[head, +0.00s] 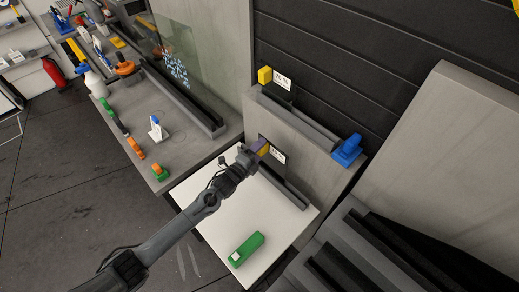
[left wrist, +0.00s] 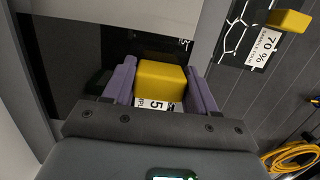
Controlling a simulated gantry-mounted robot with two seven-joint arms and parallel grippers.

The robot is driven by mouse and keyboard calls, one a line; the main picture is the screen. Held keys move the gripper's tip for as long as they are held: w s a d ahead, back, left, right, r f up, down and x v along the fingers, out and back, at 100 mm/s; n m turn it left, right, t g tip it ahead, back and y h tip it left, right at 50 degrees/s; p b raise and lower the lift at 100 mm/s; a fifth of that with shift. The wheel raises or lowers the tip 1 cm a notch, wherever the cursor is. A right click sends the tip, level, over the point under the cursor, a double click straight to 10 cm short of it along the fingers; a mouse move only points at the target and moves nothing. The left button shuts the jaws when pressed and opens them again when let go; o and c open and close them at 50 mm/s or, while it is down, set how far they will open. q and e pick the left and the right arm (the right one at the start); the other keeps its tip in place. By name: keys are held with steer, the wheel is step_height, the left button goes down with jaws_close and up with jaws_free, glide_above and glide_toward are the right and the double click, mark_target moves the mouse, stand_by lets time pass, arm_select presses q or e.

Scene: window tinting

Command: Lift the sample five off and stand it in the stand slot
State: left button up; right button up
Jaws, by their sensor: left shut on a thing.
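The sample five is a dark tinted panel with a yellow block grip and a white label reading 5. In the left wrist view its yellow block (left wrist: 160,82) sits between the purple fingers of my left gripper (left wrist: 160,92), which is shut on it. In the head view my left gripper (head: 259,147) is at the grey wall, with the sample's white label (head: 278,155) beside it. The sample stands near the lower grey slotted rail (head: 286,188); I cannot tell whether its lower edge touches that rail. My right gripper is not in view.
Above, a 70 % sample with a yellow block (head: 265,75) stands by the upper rail (head: 300,118). A blue object (head: 347,151) is at that rail's right end. A green box (head: 246,248) lies on the white tabletop (head: 215,200). A workbench (head: 185,150) with tools is left.

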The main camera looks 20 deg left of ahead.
arm_select(q)
steer(key=shift+f, duration=0.2)
steer(key=shift+f+b, duration=1.1)
steer(key=shift+f, duration=0.2)
steer(key=shift+f+b, duration=0.65)
steer(key=shift+b, duration=0.05)
steer(key=o, duration=1.5)
